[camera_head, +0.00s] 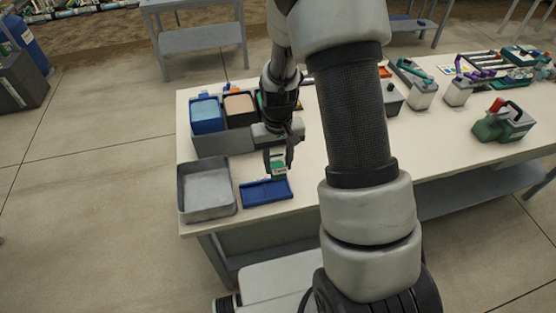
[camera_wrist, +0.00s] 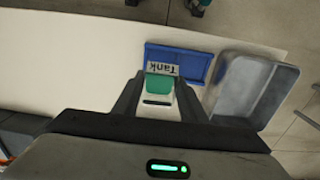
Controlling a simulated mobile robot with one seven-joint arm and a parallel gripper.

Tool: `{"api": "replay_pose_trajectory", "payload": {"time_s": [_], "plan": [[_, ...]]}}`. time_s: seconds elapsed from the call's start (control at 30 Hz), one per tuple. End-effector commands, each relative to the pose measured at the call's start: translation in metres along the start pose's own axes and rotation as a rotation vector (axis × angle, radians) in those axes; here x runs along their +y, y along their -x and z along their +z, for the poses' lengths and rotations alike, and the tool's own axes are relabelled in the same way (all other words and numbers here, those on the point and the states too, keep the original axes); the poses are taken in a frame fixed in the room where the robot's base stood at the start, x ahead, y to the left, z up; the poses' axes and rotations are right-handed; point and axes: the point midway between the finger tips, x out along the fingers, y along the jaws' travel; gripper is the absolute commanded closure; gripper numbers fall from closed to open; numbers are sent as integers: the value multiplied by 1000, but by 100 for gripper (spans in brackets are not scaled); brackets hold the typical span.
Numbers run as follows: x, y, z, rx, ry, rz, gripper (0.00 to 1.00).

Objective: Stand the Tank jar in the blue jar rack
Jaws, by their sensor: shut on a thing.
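The Tank jar (camera_wrist: 160,88) has a green top and a white label reading "Tank"; it sits between my fingers in the wrist view. My gripper, also in the wrist view (camera_wrist: 160,100), is shut on the jar. The blue jar rack (camera_head: 266,192) lies on the table just below and in front of the jar. In the wrist view the rack (camera_wrist: 192,64) is partly covered by the jar. I cannot tell whether the jar touches the rack.
A grey metal tray (camera_head: 206,190) stands left of the rack, close beside it. Behind is a grey holder with a blue bin (camera_head: 206,114) and a tan-filled bin (camera_head: 240,107). A green jug (camera_head: 504,122) and other bottles stand at the right. The pale tabletop right of the rack is bare.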

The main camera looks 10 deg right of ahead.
Motion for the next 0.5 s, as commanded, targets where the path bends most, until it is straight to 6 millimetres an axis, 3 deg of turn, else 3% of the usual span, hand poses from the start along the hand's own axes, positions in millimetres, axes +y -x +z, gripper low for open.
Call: {"api": "replay_pose_trajectory", "payload": {"time_s": [0.5], "plan": [[0, -56, 0, 0, 0, 0, 86]]}}
